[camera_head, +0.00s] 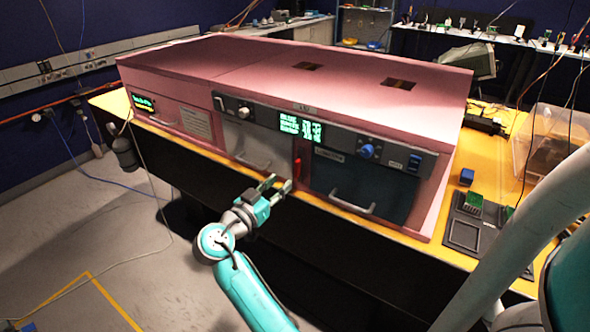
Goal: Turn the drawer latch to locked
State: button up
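A pink enclosure (225,75) stands on the yellow bench. Its front has a light grey drawer front (262,140) on the left and a dark front (355,182) on the right, each with a bar handle; both look closed. A small red upright piece (297,168), which looks like the latch, sits on the pink post between them. I cannot tell its locked or unlocked setting. My gripper (277,186) is just in front of and below the red piece, with its two fingers apart and nothing between them. It appears not to touch the red piece.
A control strip above the fronts carries a green-lit display (300,127), a blue knob (367,151) and a white knob (243,113). A dark tray (466,233) and a blue block (467,176) lie on the bench (452,259) at right. The floor at left is mostly clear.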

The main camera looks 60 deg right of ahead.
aim_at(296, 168)
jog(key=d, duration=0.8)
jog(key=shift+w+d, duration=0.15)
jog(key=shift+d, duration=0.05)
grip_shut()
